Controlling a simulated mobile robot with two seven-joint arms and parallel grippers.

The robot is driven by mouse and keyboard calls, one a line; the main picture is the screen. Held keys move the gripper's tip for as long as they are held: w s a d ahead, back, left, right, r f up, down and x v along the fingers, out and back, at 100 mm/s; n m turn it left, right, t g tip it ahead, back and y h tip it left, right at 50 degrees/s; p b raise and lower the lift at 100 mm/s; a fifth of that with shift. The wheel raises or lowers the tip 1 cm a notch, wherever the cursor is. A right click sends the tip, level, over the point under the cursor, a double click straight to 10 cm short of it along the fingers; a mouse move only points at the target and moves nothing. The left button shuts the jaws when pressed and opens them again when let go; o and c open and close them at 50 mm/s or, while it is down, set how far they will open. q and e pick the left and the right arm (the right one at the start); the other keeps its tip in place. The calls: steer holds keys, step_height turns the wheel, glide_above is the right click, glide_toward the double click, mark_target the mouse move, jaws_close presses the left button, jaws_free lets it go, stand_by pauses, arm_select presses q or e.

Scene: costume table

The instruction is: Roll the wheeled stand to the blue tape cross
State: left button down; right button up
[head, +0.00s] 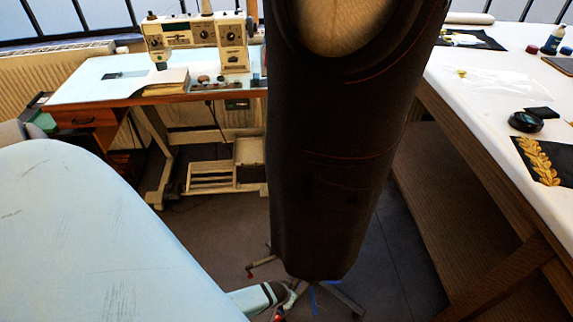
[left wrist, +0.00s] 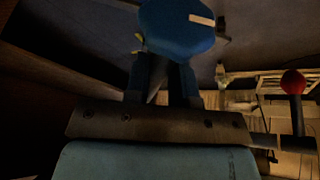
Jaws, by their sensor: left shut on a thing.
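The wheeled stand carries a tall dark garment form (head: 335,160) with thin red seam lines, upright in the middle of the head view. The stand's grey legs (head: 340,300) spread on the floor below it. My left gripper (head: 289,293) reaches in low from the left and is shut on the stand just under the garment; the exact grip is partly hidden. In the dark left wrist view my left gripper (left wrist: 160,68) has its fingers pointing up at a blue rounded part. A short bit of blue tape (head: 314,299) shows between the legs; the rest is hidden. My right gripper is out of view.
A white table (head: 480,110) with a wooden frame stands close at the right. A sewing table (head: 100,90) with a cream sewing machine (head: 198,40) stands behind at the left. Dark floor (head: 225,245) shows clear between them, left of the stand.

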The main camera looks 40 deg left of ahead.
arm_select(q)
steer(key=shift+s+d, duration=0.15)
steer(key=shift+s, duration=0.1)
steer(key=shift+s+f, duration=0.1)
steer(key=c, duration=1)
jaws_free()
steer(key=shift+s, duration=0.1)
steer(key=shift+o, duration=0.2)
